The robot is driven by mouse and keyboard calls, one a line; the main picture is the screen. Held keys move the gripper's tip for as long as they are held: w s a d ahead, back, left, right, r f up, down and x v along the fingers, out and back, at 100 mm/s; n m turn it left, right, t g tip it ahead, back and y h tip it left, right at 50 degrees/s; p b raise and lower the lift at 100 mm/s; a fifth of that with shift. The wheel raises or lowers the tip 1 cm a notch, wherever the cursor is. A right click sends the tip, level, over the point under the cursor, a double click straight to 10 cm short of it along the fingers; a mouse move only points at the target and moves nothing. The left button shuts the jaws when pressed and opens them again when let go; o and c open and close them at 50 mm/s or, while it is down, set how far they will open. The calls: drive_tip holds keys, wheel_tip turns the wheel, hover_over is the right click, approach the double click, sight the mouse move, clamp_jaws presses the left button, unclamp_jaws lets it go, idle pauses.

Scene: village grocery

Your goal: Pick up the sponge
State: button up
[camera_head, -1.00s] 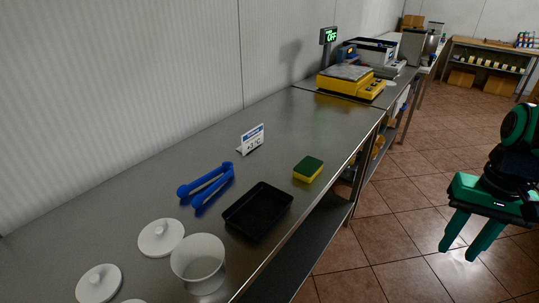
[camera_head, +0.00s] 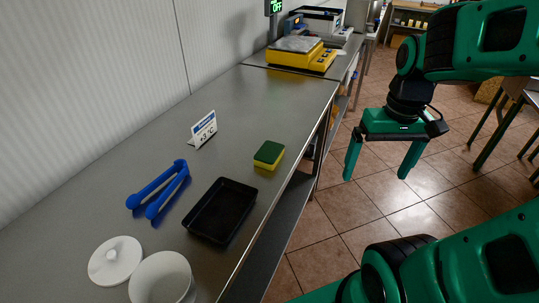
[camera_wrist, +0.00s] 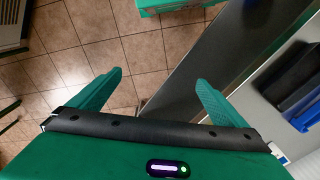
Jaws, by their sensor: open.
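The sponge (camera_head: 269,155), green on top and yellow below, lies on the steel counter (camera_head: 228,115) near its right edge in the head view. My gripper (camera_head: 377,173) is open and empty, off the counter's edge to the right of the sponge, over the tiled floor. In the wrist view my gripper's two fingers (camera_wrist: 158,90) are spread apart with only floor and a dark counter surface behind them. I cannot make out the sponge in the wrist view.
A black tray (camera_head: 221,210) lies in front of the sponge. Blue tongs (camera_head: 158,190), a price sign (camera_head: 203,130), a white lid (camera_head: 115,261) and a white pot (camera_head: 161,279) stand to the left. A yellow scale (camera_head: 301,54) is farther back.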

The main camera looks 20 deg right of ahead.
drive_tip(key=w+a+r+n+t, duration=0.1)
drive_tip(key=w+a+n, duration=0.25)
drive_tip(key=w, duration=0.35)
drive_tip(key=w+a+n, duration=0.3)
drive_tip(key=w+n, duration=0.1)
drive_tip(key=w, duration=0.3)
drive_tip(key=n+y, duration=0.2)
drive_tip(key=n, duration=0.3)
approach(270, 151)
drive_tip(key=f, duration=0.3)
drive_tip(key=shift+a+f+t, duration=0.25)
drive_tip(key=shift+a+t, duration=0.05)
drive_tip(key=shift+x, duration=2.95)
drive_tip(key=c, duration=1.1)
